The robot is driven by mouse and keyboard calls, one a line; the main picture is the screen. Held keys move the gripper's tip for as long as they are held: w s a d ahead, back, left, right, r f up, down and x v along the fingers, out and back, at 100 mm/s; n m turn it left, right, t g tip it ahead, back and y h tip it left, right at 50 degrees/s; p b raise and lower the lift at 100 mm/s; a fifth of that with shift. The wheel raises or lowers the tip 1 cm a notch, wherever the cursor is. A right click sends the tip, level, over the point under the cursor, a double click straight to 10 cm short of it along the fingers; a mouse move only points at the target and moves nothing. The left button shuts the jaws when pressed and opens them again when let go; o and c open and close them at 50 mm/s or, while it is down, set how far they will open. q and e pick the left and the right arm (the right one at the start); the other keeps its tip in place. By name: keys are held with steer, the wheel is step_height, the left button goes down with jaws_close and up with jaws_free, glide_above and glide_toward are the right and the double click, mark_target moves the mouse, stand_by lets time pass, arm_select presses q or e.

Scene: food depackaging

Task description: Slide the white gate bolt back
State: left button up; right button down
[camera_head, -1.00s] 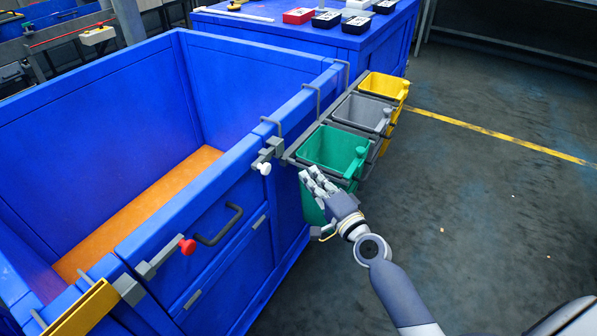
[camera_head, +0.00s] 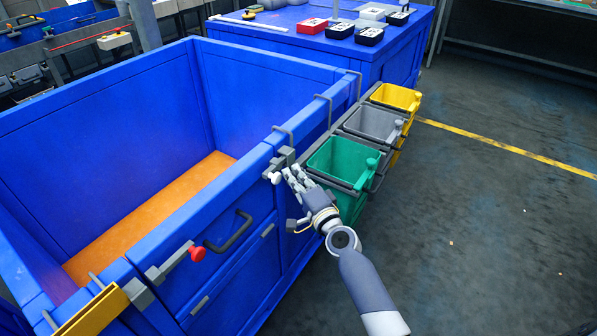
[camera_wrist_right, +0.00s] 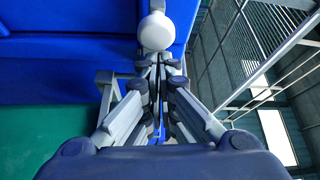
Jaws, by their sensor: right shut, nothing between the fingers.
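The white gate bolt knob (camera_head: 275,177) sits on a grey bolt (camera_head: 281,159) at the top edge of the blue crate's near wall (camera_head: 232,191). My right gripper (camera_head: 290,175) is shut and empty, with its fingertips right beside the knob. In the right wrist view the white knob (camera_wrist_right: 155,31) is just beyond the closed fingertips (camera_wrist_right: 156,62); whether they touch it I cannot tell. My left gripper is not in view.
A red-knobbed bolt (camera_head: 196,254) and a dark handle (camera_head: 230,231) are on the same wall. Green (camera_head: 342,162), grey (camera_head: 374,124) and yellow (camera_head: 396,97) bins hang to the right. A blue table (camera_head: 400,48) stands behind. The floor at right is clear.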

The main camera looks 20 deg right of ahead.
mark_target(278, 177)
steer(key=shift+a, duration=0.1)
steer(key=s+a+p, duration=0.1)
steer(key=s+a, duration=0.2)
steer(key=shift+a, duration=0.35)
steer(key=shift+d, duration=0.1)
